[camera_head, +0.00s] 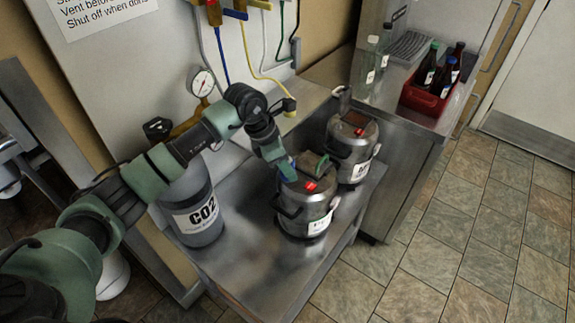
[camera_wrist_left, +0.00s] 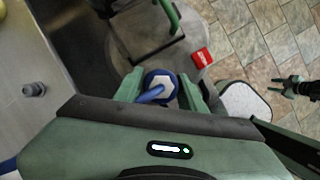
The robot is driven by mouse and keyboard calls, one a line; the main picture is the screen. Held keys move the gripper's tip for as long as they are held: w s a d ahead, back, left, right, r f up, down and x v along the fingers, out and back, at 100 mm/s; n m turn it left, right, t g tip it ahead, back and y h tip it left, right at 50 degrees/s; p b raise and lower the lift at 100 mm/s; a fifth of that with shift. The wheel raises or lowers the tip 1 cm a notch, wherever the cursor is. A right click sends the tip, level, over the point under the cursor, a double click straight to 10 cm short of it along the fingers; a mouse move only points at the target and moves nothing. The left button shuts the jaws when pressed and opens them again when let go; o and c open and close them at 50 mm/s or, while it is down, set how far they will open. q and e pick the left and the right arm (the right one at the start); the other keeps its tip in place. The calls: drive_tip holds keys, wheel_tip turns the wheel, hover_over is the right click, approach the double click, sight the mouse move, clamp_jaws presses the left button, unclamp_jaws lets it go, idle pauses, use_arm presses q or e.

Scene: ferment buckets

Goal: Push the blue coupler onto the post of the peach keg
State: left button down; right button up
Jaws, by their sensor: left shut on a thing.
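My left gripper (camera_head: 285,168) is shut on the blue coupler (camera_wrist_left: 160,88), which sits between its green fingers in the left wrist view. The gripper is at the top of the nearer steel keg (camera_head: 308,222), left of its green handle. This keg's label is too small to read, so I cannot tell whether it is the peach one. A second keg (camera_head: 352,145) stands behind it. The post under the coupler is hidden, and I cannot tell whether the coupler touches it. What seems to be my right gripper (camera_wrist_left: 292,88) shows small at the right of the wrist view.
A grey CO2 cylinder (camera_head: 193,212) stands left of the kegs on the steel table (camera_head: 245,262). A red crate (camera_head: 428,94) with bottles sits on the counter at the back right. Coloured hoses hang behind. The tiled floor on the right is clear.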

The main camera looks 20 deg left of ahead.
use_arm(q)
drive_tip(key=shift+s+f+b, duration=0.1)
drive_tip(key=shift+f+b, duration=0.6)
drive_tip(key=shift+b, duration=0.4)
idle(1.6)
drive_tip(key=shift+c, duration=0.7)
unclamp_jaws()
drive_tip(key=shift+r+p, duration=1.95)
drive_tip(key=shift+r, duration=1.85)
drive_tip(key=shift+f, duration=0.15)
